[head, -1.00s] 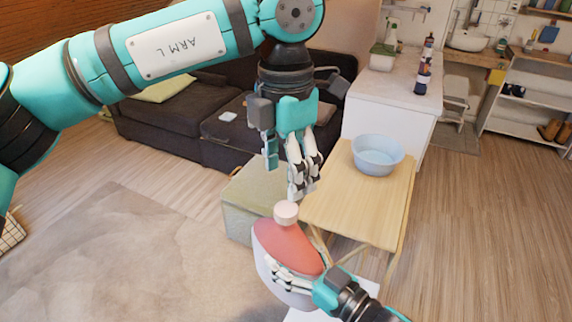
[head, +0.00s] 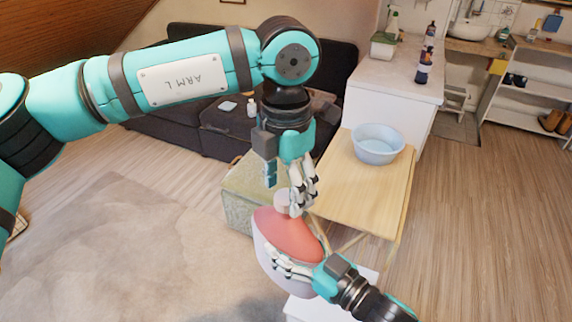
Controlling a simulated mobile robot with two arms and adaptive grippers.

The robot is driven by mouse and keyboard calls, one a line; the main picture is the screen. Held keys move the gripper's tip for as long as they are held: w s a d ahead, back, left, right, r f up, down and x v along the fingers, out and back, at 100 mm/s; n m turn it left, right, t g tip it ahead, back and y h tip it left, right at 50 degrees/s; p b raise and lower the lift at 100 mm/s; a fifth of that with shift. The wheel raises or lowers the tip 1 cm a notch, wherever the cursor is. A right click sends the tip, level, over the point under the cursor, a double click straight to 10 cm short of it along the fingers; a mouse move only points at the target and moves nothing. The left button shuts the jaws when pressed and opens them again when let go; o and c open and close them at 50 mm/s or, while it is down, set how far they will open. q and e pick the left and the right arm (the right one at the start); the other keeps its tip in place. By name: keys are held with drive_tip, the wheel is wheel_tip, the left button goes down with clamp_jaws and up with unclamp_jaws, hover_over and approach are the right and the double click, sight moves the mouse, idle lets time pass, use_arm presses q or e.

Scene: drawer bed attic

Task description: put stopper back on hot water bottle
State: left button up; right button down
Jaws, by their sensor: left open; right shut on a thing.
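The hot water bottle (head: 288,232), red above and pale below, is held tilted with its neck upward. My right gripper (head: 290,268) is shut on its lower body. A pale pink stopper (head: 282,203) shows at the top of the neck; I cannot tell whether it is seated or just resting there. My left gripper (head: 299,205) is open and points down at the stopper's right side, its fingers overlapping it in the picture. I cannot tell whether they touch it. The fingers hide part of the stopper and neck.
A wooden folding table (head: 365,205) with a blue basin (head: 378,144) stands to the right of the bottle. A green-grey ottoman (head: 240,205) is behind it, a dark sofa (head: 185,125) further back. A white counter (head: 400,90) holds bottles.

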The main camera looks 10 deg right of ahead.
use_arm(q)
drive_tip(key=shift+f, duration=0.85)
clamp_jaws()
drive_tip(key=shift+o, duration=0.7)
unclamp_jaws()
drive_tip(key=shift+r, duration=0.15)
wheel_tip(320, 180, up, 12)
